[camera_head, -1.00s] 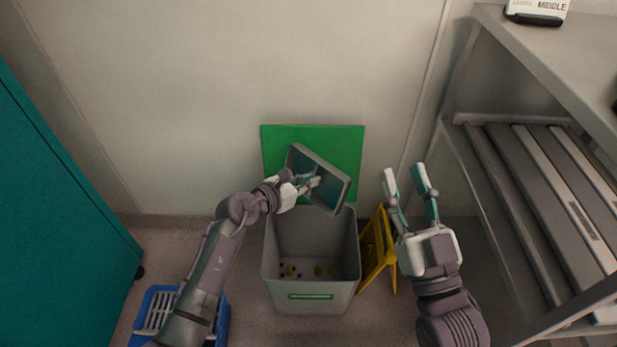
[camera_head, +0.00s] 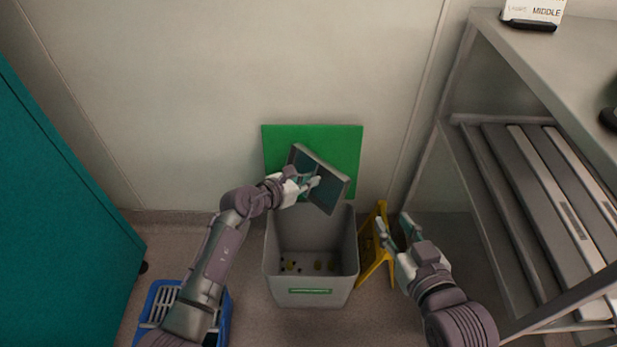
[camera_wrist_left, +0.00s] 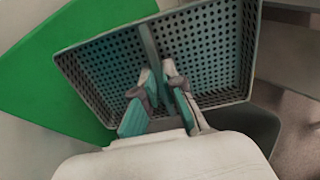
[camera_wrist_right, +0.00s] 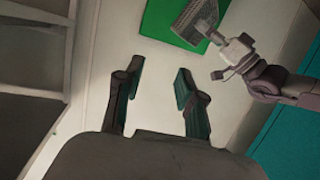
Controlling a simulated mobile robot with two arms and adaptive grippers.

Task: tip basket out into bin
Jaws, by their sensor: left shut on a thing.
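The basket (camera_head: 325,180) is a shallow grey tray tilted over the back of the bin. In the left wrist view its perforated inside (camera_wrist_left: 105,65) is empty, with a central bar. My left gripper (camera_head: 312,184) is shut on that bar; its fingers also show in the left wrist view (camera_wrist_left: 160,95). The grey bin (camera_head: 311,291) stands open below, with several small dark and yellowish bits on its floor. My right gripper (camera_head: 397,228) is open and empty to the right of the bin, beside the yellow stand.
A yellow folding stand (camera_head: 378,250) is right of the bin. A blue crate (camera_head: 155,300) is on the floor at lower left, partly behind my left arm. A teal cabinet (camera_head: 60,220) is at left and a metal shelf rack (camera_head: 540,200) at right.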

